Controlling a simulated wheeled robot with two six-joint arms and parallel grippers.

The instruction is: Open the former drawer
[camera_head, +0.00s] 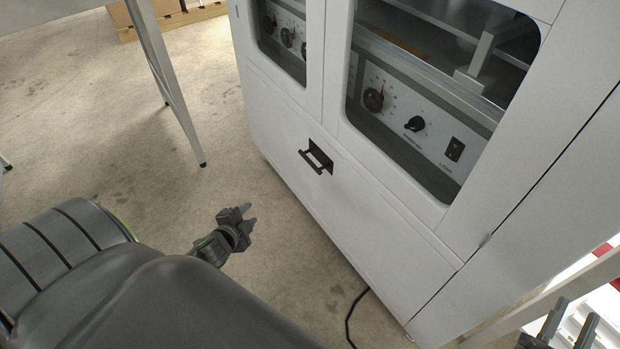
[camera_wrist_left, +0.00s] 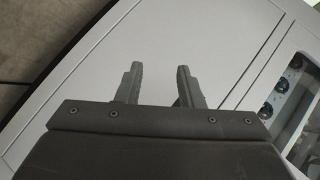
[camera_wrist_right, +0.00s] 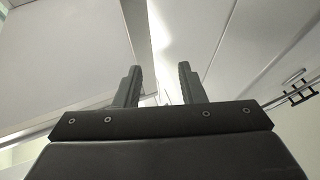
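The former drawer (camera_head: 340,205) is the white lower front panel of the cabinet in the head view. It looks flush with the cabinet front, so shut. Its black bar handle (camera_head: 316,160) sits near the panel's upper edge. My left gripper (camera_head: 249,217) is to the left of and below the handle in the picture, apart from it. Its two fingers stand apart with nothing clearly held in the left wrist view (camera_wrist_left: 158,85). My right gripper (camera_head: 569,318) is at the lower right corner. It is open and empty in the right wrist view (camera_wrist_right: 161,85).
Windows above the drawer show control panels with black knobs (camera_head: 415,124). A grey table leg (camera_head: 165,80) stands at the upper left. A black cable (camera_head: 352,312) lies on the floor beside the cabinet. Bare floor (camera_head: 190,190) lies left of the drawer. A pale frame (camera_head: 560,285) is near my right gripper.

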